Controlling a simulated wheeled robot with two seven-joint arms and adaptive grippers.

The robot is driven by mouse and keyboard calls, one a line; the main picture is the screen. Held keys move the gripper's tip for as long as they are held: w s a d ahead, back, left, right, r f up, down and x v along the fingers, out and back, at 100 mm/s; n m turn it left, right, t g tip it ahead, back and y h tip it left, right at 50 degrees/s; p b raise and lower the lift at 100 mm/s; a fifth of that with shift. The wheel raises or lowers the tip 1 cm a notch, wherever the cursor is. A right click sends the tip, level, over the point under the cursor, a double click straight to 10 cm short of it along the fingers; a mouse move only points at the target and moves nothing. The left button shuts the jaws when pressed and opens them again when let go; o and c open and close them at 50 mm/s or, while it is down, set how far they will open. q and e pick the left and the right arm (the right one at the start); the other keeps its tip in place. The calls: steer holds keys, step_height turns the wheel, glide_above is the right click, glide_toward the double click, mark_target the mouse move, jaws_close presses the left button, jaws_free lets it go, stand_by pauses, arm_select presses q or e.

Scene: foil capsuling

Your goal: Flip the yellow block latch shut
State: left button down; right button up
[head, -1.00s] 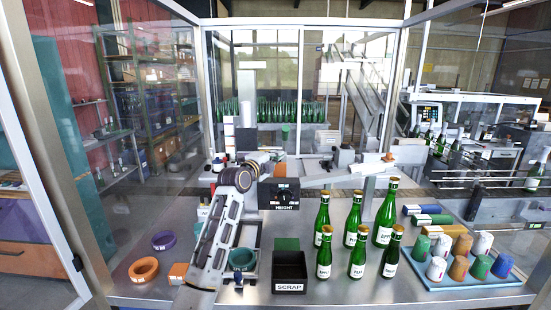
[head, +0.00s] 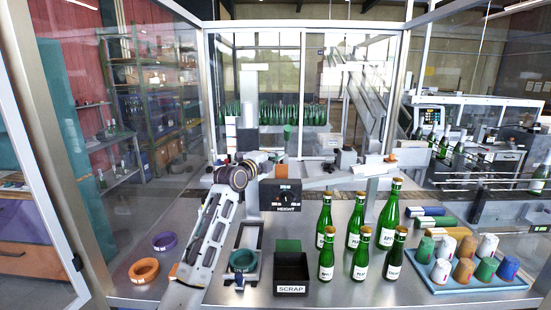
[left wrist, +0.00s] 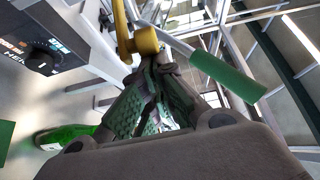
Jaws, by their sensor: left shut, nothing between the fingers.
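A yellow curved lever (left wrist: 143,42), which looks like the block latch, shows at the top of the left wrist view. My left gripper (left wrist: 161,70) is shut and empty, with its fingertips just below the rounded end of the lever. I cannot tell whether they touch it. In the head view my left arm reaches up from the lower left to beside the HEIGHT box (head: 280,195). The latch cannot be clearly made out there. My right gripper is not in view.
A green rod-shaped grip (left wrist: 228,75) lies right of the fingers in the left wrist view. Several green bottles (head: 388,225) stand right of the black SCRAP bin (head: 291,272). A blue tray (head: 465,284) of coloured capsules is at the right. The front left of the bench holds rings (head: 144,270).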

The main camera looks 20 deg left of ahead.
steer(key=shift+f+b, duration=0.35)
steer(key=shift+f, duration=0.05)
